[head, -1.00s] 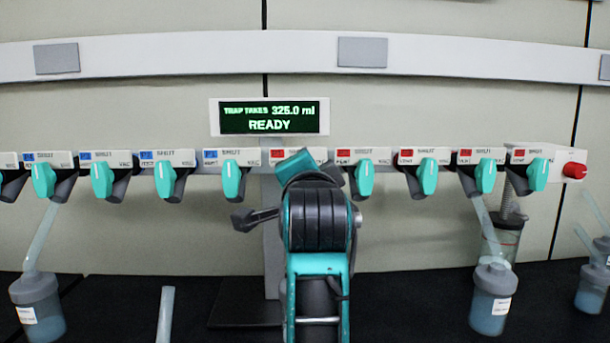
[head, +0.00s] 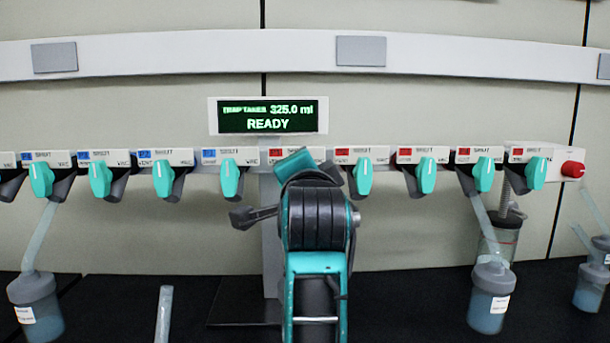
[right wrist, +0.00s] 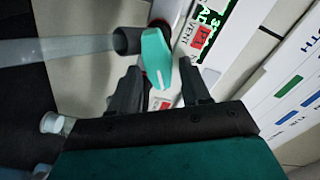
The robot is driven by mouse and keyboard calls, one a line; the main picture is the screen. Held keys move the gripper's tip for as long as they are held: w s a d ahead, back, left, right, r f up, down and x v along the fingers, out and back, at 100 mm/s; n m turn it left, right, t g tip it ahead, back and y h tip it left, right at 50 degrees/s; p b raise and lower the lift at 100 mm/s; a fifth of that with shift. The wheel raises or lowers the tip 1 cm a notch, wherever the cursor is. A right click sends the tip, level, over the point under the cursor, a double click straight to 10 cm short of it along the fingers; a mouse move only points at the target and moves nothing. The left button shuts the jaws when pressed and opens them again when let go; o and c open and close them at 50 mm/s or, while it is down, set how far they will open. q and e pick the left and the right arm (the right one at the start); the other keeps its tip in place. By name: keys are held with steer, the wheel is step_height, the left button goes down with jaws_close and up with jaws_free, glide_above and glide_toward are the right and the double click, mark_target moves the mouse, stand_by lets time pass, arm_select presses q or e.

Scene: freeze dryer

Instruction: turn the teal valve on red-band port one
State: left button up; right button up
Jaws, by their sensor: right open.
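A teal valve handle (right wrist: 157,50) with a white line shows in the right wrist view, beside a dark port and a label with red marks. My right gripper (right wrist: 160,85) is open, with its two dark fingers on either side of the handle's lower end. Contact between fingers and handle cannot be told. In the head view, my right arm stands in the middle and hides the valve under the first red-band label (head: 283,152). My left gripper is not in view.
Blue-band valves (head: 163,179) line the rail to the left, and more red-band valves (head: 364,175) stand close on the right. Flasks hang at left (head: 36,290) and right (head: 490,282). A display (head: 268,115) reads READY. A red knob (head: 572,169) sits at the rail's right end.

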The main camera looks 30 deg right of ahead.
arm_select(q)
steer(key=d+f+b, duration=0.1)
steer(key=b, duration=0.1)
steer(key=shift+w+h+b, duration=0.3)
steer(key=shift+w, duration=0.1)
arm_select(e)
steer(key=v, duration=1.3)
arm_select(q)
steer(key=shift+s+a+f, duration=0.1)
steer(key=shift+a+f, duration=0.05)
